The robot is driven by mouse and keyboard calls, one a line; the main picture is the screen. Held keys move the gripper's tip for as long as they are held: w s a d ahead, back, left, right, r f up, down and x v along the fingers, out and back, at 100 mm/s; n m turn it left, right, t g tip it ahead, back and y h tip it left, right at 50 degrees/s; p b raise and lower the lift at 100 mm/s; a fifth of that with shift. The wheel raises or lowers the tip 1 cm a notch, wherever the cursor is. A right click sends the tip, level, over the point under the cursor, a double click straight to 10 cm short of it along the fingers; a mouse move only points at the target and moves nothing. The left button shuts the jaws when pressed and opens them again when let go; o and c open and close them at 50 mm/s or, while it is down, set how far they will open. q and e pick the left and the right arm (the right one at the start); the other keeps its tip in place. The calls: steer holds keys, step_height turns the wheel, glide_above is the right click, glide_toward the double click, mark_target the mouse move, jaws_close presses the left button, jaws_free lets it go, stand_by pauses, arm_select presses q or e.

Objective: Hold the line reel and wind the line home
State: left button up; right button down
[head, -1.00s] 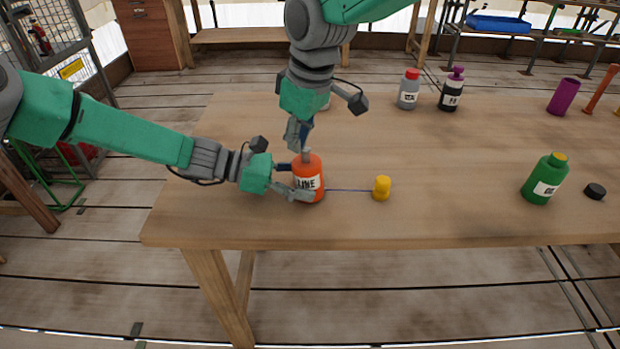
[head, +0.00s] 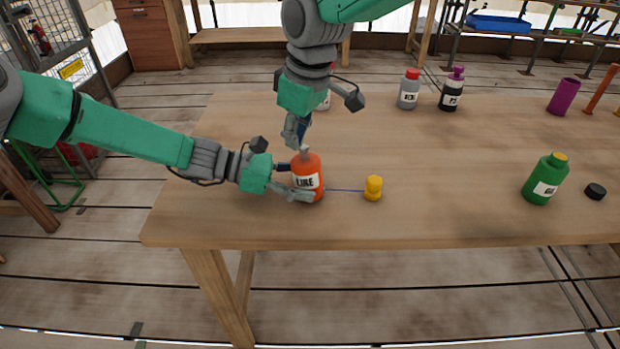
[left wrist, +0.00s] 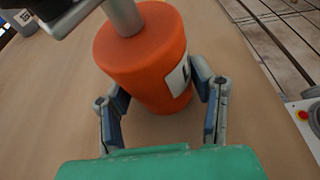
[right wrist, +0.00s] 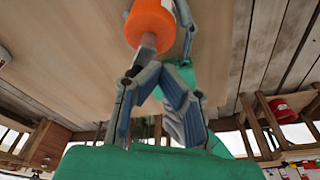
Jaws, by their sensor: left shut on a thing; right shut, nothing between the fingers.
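The orange line reel (head: 309,182), labelled LINE, stands upright near the table's front left. A grey post (head: 305,151) rises from its top; it also shows in the left wrist view (left wrist: 124,16). A thin blue line runs right from the reel to a yellow end piece (head: 373,188) standing on the table. My left gripper (head: 297,181) is shut around the reel's sides, one finger on each side in the left wrist view (left wrist: 160,95). My right gripper (head: 297,135) is shut and empty, above the reel beside the post. Whether it touches the post I cannot tell.
A green bottle (head: 543,181) and a black cap (head: 595,191) are at the right. A grey bottle (head: 408,92), a black bottle (head: 451,92) and a purple cup (head: 563,97) stand farther back. The table's middle (head: 450,160) is clear.

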steer(key=shift+w+a+r, duration=0.1)
steer(key=shift+a, duration=0.15)
steer(key=shift+r, duration=0.15)
steer(key=a+v, duration=0.1)
steer(key=v, duration=0.5)
steer(key=shift+w+r, duration=0.3)
steer(key=shift+r, duration=0.05)
stand_by(0.6)
steer(key=shift+s+f+m+t+h, duration=0.15)
steer(key=shift+s+f+m, duration=0.15)
steer(key=shift+f+m, duration=0.5)
steer(key=shift+s+f+m+t+h, duration=0.1)
steer(key=shift+s+f+m+h, duration=0.2)
steer(key=shift+m, duration=0.9)
steer(key=shift+s+f+m+t+h, duration=0.15)
steer(key=shift+s+f+m, duration=0.15)
steer(key=shift+f+m, duration=0.55)
steer(key=shift+r, duration=0.1)
steer(key=shift+f, duration=1.4)
